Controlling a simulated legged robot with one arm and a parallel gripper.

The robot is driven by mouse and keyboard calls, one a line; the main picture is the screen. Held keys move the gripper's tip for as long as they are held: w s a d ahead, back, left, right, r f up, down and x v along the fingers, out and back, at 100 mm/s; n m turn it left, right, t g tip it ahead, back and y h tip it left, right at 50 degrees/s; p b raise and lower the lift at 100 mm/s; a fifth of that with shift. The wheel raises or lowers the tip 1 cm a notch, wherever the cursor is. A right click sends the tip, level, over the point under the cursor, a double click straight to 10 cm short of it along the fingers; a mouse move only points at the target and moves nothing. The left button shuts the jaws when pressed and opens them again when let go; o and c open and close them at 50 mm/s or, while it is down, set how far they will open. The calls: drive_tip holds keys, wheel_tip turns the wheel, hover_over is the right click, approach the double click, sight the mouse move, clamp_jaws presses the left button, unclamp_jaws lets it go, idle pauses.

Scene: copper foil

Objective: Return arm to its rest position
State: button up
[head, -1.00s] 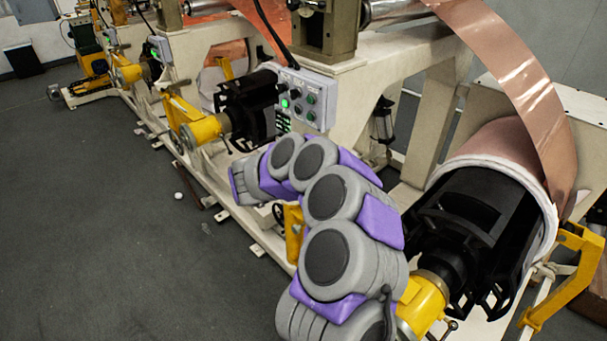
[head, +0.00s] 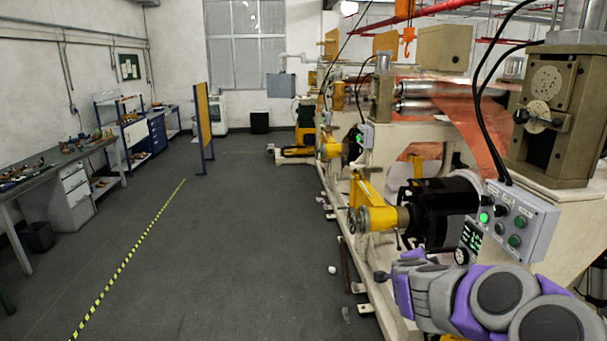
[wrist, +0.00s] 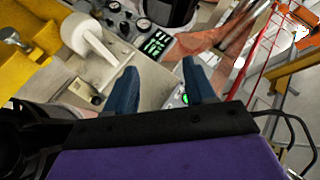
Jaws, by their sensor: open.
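My grey and purple arm (head: 470,297) reaches in from the lower right of the head view, beside the cream machine. Its gripper end is not clear in the head view. In the wrist view my gripper (wrist: 157,85) has its two blue fingers spread apart with nothing between them. Behind the fingers are a cream machine surface, a green-lit display (wrist: 156,42) and round gauges (wrist: 142,25). Whether the fingers touch any of these I cannot tell.
A control box with a green light (head: 515,222) and a black chuck on a yellow holder (head: 375,218) are close to my arm. A small white ball (head: 332,270) lies on the floor. The grey floor (head: 225,260) left of the machine is clear. Workbenches (head: 75,160) line the left wall.

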drive_tip(key=a+r+n+t+y+b, duration=0.25)
drive_tip(key=a+n+y, duration=0.25)
drive_tip(key=a, duration=0.6)
drive_tip(key=s+a+f+n+g+y+b, duration=0.3)
drive_tip(key=s+a+n+y, duration=0.4)
drive_tip(key=a, duration=0.7)
drive_tip(key=s+a+f+n+g+b, duration=0.2)
drive_tip(key=s+f, duration=0.2)
drive_tip(key=s, duration=0.3)
drive_tip(key=s+a+f+n+g+b, duration=0.25)
drive_tip(key=s+f, duration=0.25)
drive_tip(key=s, duration=0.3)
drive_tip(key=s+d+f+g+h+b, duration=0.1)
drive_tip(key=s+d+f+g+b, duration=0.1)
drive_tip(key=s, duration=0.6)
drive_tip(key=s+d+f+g+h+b, duration=0.1)
drive_tip(key=s+d+f+g+h, duration=0.1)
drive_tip(key=s+d+f, duration=0.3)
drive_tip(key=s+d+f+g+h+b, duration=0.1)
drive_tip(key=s+d+f+g+b, duration=0.1)
drive_tip(key=s, duration=1)
wheel_tip(320, 180, down, 3)
drive_tip(key=shift+s+d+r+n+g+h+b, duration=0.1)
drive_tip(key=shift+s+d+n+g+h+b, duration=0.3)
drive_tip(key=shift+d+g, duration=0.6)
drive_tip(key=shift+c, duration=1)
drive_tip(key=shift+d, duration=0.15)
drive_tip(key=shift+c, duration=0.2)
